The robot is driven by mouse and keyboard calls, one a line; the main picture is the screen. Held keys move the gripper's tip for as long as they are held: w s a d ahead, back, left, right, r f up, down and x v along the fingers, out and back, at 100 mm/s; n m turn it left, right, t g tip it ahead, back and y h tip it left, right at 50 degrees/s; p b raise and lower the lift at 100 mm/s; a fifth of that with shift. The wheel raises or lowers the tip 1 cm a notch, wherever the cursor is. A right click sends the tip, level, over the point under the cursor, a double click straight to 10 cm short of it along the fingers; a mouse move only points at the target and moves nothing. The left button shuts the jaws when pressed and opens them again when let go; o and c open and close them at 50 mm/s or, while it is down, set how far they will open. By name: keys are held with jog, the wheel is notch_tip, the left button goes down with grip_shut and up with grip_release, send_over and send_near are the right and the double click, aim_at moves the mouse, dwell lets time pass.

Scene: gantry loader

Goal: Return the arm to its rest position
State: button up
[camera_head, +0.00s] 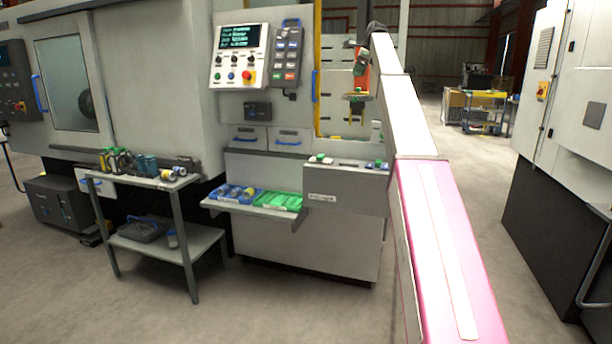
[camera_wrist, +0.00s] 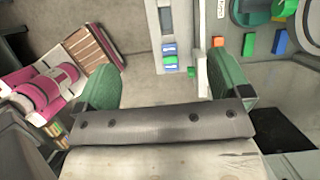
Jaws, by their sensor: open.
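My gripper (camera_wrist: 165,77) shows in the wrist view. In the head view, a pink and white arm link, which looks like mine, rises from the lower right toward the top middle.
The loader cabinet (camera_head: 270,240) carries a control panel (camera_head: 240,55), and a blue bin (camera_head: 238,194) and green bin (camera_head: 277,201) on its shelf. A side table (camera_head: 144,178) holds tools. A white machine (camera_head: 570,90) stands right. Floor in front is clear.

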jog(key=s+a+f+n+h, duration=0.1)
jog(key=s+f+n, duration=0.2)
jog(key=s+f, duration=0.85)
jog(key=s+a+f+n, duration=0.1)
jog(key=s+f+n, duration=0.15)
jog(key=f, duration=1.75)
jog(key=s+a+f+n+h, duration=0.1)
jog(key=s+f+n, duration=0.4)
jog(key=f, duration=1)
jog(key=s+f+n, duration=0.3)
jog(key=s+f, duration=0.5)
jog(key=s, duration=0.4)
jog(key=s+f+n+g+h, duration=0.1)
jog(key=s+f+n, duration=0.3)
jog(key=s+f, duration=0.5)
jog(key=s+f+n+h, duration=0.1)
jog(key=s+f+n, duration=0.3)
jog(key=s+f, duration=0.4)
jog(key=s, duration=0.7)
jog(key=shift+s+a+f, duration=0.3)
jog(key=shift+s+a, duration=0.05)
